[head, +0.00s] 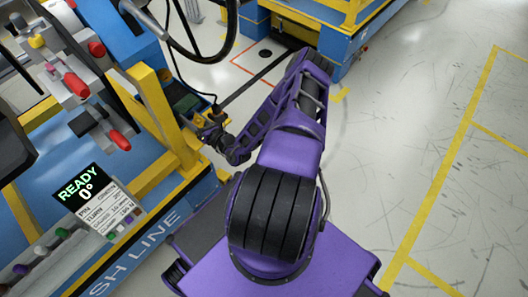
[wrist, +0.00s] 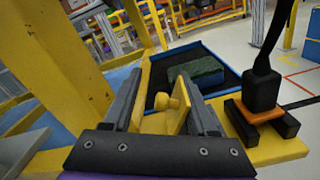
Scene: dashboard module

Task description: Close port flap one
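In the wrist view, my gripper (wrist: 160,82) is open, with its two dark fingers apart. A round yellow knob (wrist: 164,101) shows between the fingers, with visible gaps on both sides. It sits against a yellow plate (wrist: 180,112) that looks like the port flap and is partly hidden by the right finger. Beyond it is a dark, blue-rimmed recess (wrist: 195,55) with a greenish thing inside. I cannot tell the flap's exact angle. In the head view, my gripper (head: 216,136) is low beside the yellow port fixture (head: 203,120), and its fingers are hard to make out.
A black plug with an orange base (wrist: 262,95) and a cable stands right of the fingers. A yellow post (wrist: 65,55) rises close on the left. The blue and yellow line station (head: 150,110) fills the head view's left; the floor (head: 420,110) at right is clear.

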